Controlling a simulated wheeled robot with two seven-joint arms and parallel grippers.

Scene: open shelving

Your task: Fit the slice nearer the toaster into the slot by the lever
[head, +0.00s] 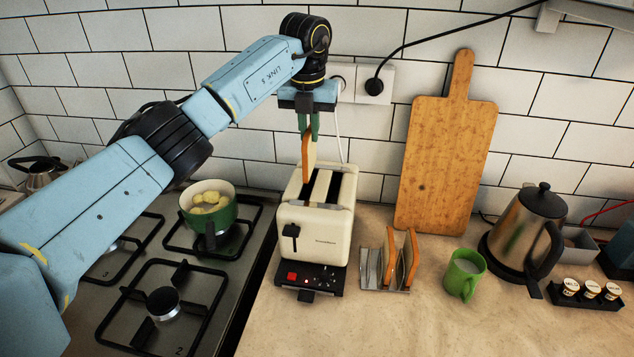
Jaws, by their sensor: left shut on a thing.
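My left gripper (308,132) reaches in over the toaster from the upper left and points down. Its green fingers are shut on a brown-crusted bread slice (309,158), held upright. The slice's lower end is over the left side of the cream toaster's (318,222) top, in line with the left slot. I cannot tell whether its lower edge is inside the slot. The black lever (291,232) is on the left of the toaster's front. A metal toast rack (372,274) right of the toaster holds two upright slices (389,258) (409,258). My right gripper is not in view.
A hob with a green pot (222,217) lies left of the toaster. A wooden board (446,150) leans on the tiled wall. A green mug (463,275), a kettle (524,235) and small pots (590,291) stand right. The front counter is clear.

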